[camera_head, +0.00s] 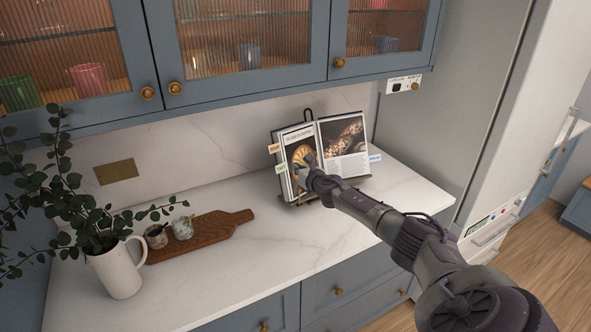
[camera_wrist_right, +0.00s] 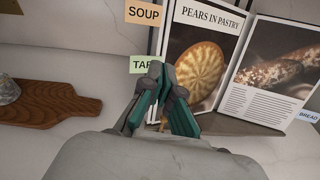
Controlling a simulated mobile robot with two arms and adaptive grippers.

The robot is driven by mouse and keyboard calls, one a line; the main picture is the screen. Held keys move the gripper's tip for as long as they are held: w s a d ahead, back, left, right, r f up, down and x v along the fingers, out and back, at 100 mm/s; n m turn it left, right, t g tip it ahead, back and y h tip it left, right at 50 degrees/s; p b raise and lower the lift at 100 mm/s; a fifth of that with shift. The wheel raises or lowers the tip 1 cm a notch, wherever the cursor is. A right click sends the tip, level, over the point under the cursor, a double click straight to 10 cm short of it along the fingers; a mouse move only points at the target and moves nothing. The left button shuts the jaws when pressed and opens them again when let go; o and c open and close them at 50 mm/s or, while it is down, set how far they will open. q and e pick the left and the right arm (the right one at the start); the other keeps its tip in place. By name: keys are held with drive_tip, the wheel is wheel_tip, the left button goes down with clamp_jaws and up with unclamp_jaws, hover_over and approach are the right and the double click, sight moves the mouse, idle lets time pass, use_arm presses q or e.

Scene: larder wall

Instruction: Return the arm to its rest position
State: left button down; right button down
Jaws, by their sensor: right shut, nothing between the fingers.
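My right arm reaches in from the lower right of the head view. Its gripper (camera_head: 307,168) is in front of the left page of an open cookbook (camera_head: 347,138) on a dark stand. In the right wrist view the gripper (camera_wrist_right: 166,72) has its fingers together with nothing between them. The fingertips overlap the green tab (camera_wrist_right: 142,64) at the book's left edge; I cannot tell whether they touch it. An orange tab (camera_wrist_right: 145,13) reads SOUP and a blue tab (camera_wrist_right: 307,116) reads BREAD. My left gripper is out of view.
A wooden board (camera_head: 215,231) with two small jars lies left of the book. A white jug (camera_head: 118,272) with leafy stems stands at the counter's left. Blue wall cabinets (camera_head: 285,84) hang above. A tall fridge (camera_head: 497,130) stands right. The counter's front middle is clear.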

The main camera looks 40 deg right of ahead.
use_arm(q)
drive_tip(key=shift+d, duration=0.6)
